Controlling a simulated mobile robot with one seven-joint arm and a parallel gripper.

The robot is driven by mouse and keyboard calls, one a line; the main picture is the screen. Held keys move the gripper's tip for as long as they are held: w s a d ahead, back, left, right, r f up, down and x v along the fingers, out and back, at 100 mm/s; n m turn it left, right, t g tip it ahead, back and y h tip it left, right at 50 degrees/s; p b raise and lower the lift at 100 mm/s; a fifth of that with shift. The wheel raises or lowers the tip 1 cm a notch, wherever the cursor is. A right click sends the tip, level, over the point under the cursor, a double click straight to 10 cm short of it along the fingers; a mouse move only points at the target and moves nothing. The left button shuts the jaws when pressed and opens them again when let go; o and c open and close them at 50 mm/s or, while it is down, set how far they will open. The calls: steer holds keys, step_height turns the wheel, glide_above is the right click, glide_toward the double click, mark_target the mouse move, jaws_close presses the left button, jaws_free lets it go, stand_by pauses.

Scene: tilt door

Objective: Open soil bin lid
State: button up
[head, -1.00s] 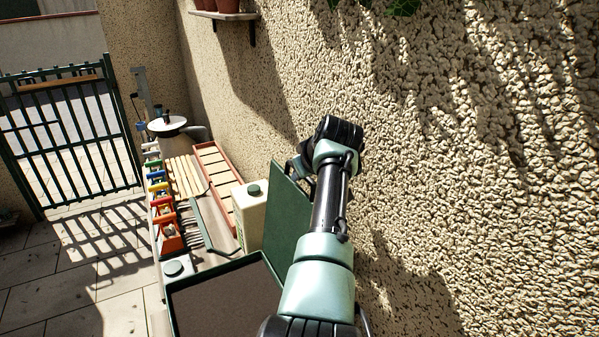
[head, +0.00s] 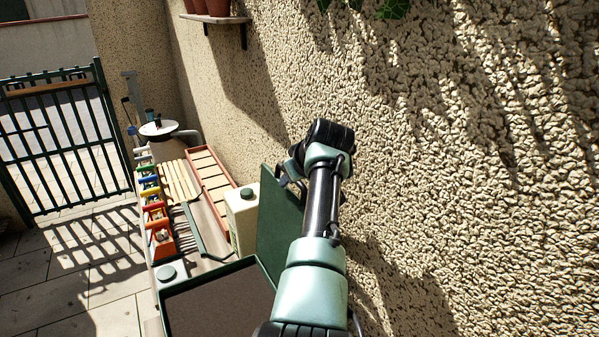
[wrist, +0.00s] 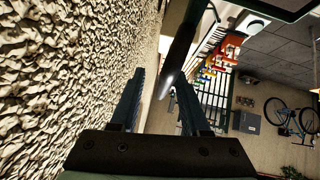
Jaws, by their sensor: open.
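The soil bin (head: 165,312) is at the bottom of the head view, a green-rimmed box with dark brown soil showing inside. Its green lid (head: 280,228) stands raised and steep along the bin's wall side, so the bin is open. My gripper (head: 285,178) is at the lid's upper edge, partly hidden by my wrist in the head view. In the wrist view my gripper (wrist: 160,78) has its two fingers spread apart. The dark lid (wrist: 183,50) appears nearly edge-on, its end near the gap between the fingertips. I cannot tell whether they touch it.
A rough stone wall (head: 450,150) runs close along the right. A shelf with pots (head: 215,17) hangs above. Paving lies left, before a gate.

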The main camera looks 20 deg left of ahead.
steer(key=b+v, duration=0.4)
steer(key=v, duration=0.8)
steer(key=shift+s+d+r+b, duration=0.2)
steer(key=shift+s+b, duration=0.05)
steer(key=shift+b, duration=0.15)
